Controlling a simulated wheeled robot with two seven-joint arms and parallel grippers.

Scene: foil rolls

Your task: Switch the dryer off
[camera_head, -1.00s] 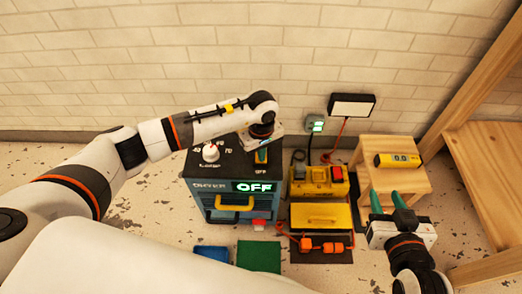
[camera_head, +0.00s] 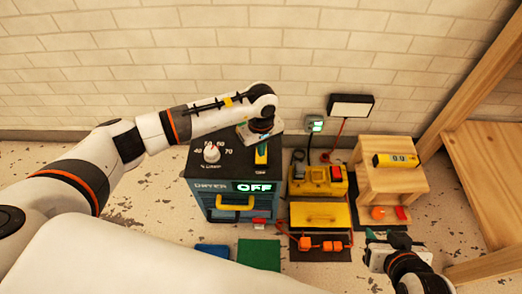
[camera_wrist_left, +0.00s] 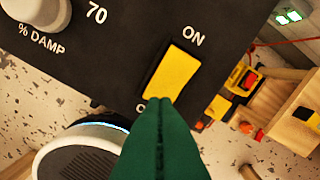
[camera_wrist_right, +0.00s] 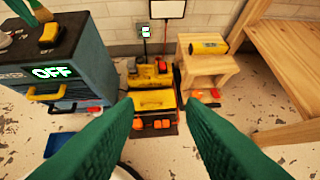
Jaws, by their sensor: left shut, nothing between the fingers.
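The dryer (camera_head: 203,188) is a dark blue box with a black top and a lit display (camera_head: 254,187) reading OFF. Its yellow rocker switch (camera_wrist_left: 173,72) shows in the left wrist view, with ON printed at its upper end and the lower label partly hidden. My left gripper (camera_wrist_left: 159,103) is shut and empty, its green fingertips at the lower end of the switch; I cannot tell whether they touch it. In the head view the left gripper (camera_head: 261,152) is over the dryer's top. My right gripper (camera_wrist_right: 160,105) is open and empty, facing the yellow toolbox.
A white dial (camera_head: 211,154) stands on the dryer's top. Right of it are a yellow toolbox (camera_head: 321,216), a black and yellow device (camera_head: 312,182) and a wooden stool (camera_head: 385,178) bearing a yellow roll (camera_head: 396,160). Blue (camera_head: 212,251) and green (camera_head: 258,255) mats lie in front.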

